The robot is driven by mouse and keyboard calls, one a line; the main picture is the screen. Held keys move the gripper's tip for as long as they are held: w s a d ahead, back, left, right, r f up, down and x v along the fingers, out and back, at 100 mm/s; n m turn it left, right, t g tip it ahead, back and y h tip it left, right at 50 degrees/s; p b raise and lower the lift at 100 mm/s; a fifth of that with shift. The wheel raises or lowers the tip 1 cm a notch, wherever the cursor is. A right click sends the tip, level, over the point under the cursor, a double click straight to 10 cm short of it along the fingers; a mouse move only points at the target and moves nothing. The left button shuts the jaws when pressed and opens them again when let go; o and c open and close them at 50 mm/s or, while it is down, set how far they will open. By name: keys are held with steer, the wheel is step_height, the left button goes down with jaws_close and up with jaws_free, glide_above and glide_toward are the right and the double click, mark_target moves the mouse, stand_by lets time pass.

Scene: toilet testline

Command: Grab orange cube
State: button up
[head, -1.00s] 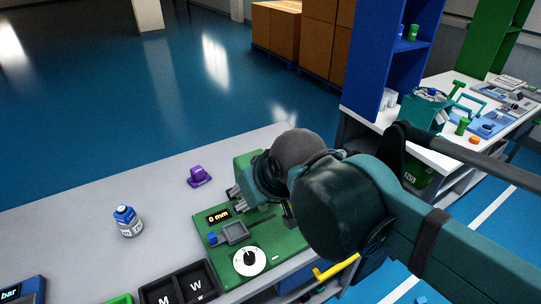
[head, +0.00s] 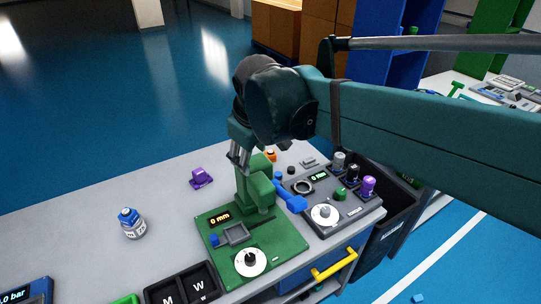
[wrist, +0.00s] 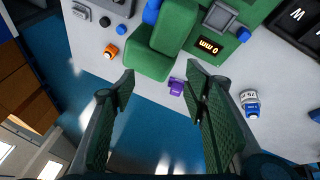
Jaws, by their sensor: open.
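A small orange object (head: 270,154), likely the orange cube, sits on the grey tabletop behind the green press station. It also shows in the wrist view (wrist: 110,51), up and left of my left fingertip, with a dark spot on its face. My gripper (head: 237,163) is above the table, beside the upper part of the green station in the picture. In the wrist view my gripper (wrist: 160,77) is wide open with nothing between its fingers. The orange object lies outside the jaws.
The green station (head: 255,190) with a blue lever stands close by the gripper. A dark panel (head: 330,205) with knobs is on its right. A purple piece (head: 201,178) and a blue-capped bottle (head: 132,223) stand left on mostly clear grey table.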

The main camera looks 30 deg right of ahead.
steer(key=w+d+r+n+g+p, duration=0.25)
steer(key=w+d, duration=0.25)
steer(key=w, duration=0.3)
steer(key=n+g+h+p, duration=0.3)
steer(key=n+g+p, duration=0.1)
steer(key=n+p, duration=0.35)
glide_above(270, 151)
steer(key=a, duration=0.3)
step_height(270, 151, down, 9)
step_height(270, 151, down, 13)
steer(key=b, duration=0.1)
steer(key=shift+w+d+f, duration=0.15)
steer(key=shift+w+f, duration=0.05)
steer(key=shift+w, duration=0.15)
steer(key=shift+f, duration=0.1)
steer(key=shift+x, duration=1.2)
steer(key=shift+f, duration=0.1)
steer(key=shift+b+x, duration=0.65)
steer(key=shift+x, duration=1.85)
